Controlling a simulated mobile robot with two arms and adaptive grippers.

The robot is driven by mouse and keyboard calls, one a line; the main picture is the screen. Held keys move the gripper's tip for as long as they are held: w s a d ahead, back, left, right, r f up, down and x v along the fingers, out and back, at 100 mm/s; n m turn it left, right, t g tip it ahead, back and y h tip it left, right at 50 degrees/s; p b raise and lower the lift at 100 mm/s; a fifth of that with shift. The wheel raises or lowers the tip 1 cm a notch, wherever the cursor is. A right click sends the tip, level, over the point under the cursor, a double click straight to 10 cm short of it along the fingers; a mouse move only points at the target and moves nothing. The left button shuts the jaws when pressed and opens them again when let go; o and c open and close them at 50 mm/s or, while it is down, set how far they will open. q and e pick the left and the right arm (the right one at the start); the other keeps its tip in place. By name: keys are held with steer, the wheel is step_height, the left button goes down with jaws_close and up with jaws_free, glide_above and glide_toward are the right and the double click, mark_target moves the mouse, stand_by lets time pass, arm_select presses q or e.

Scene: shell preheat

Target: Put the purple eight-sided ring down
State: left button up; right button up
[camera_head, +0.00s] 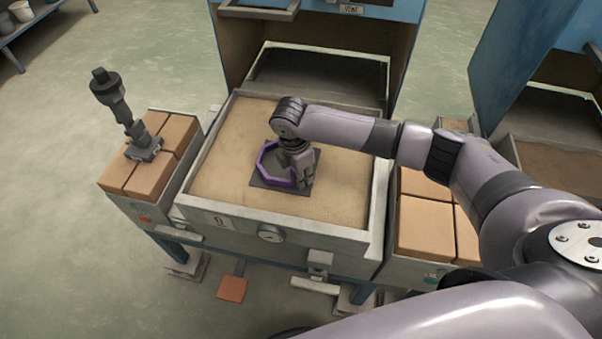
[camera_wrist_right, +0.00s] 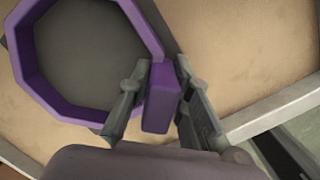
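The purple eight-sided ring (camera_head: 268,172) is level over a dark square plate (camera_head: 262,184) on the sand-coloured bed of the middle tray. I cannot tell whether it rests fully on the plate. In the right wrist view the ring (camera_wrist_right: 68,104) shows at upper left, with the grey plate (camera_wrist_right: 85,50) inside it. A purple tab (camera_wrist_right: 160,98) on its side is between the fingertips of my right gripper (camera_wrist_right: 164,68), which look closed against it. In the head view my right gripper (camera_head: 297,178) is at the ring's right side, partly hiding it. My left gripper is not in view.
The tray's raised grey rim (camera_head: 270,222) surrounds the sandy bed (camera_head: 225,165), which has free room around the plate. Tan blocks (camera_head: 150,178) with a dark upright tool (camera_head: 116,103) stand left; more tan blocks (camera_head: 425,228) stand right. A blue cabinet (camera_head: 240,45) stands behind.

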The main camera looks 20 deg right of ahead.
steer(key=o, duration=0.5)
steer(key=r, duration=0.4)
steer(key=a+r, duration=0.1)
steer(key=r, duration=0.7)
steer(key=shift+s+a+r, duration=0.1)
steer(key=shift+s+a, duration=0.05)
steer(key=shift+a, duration=0.05)
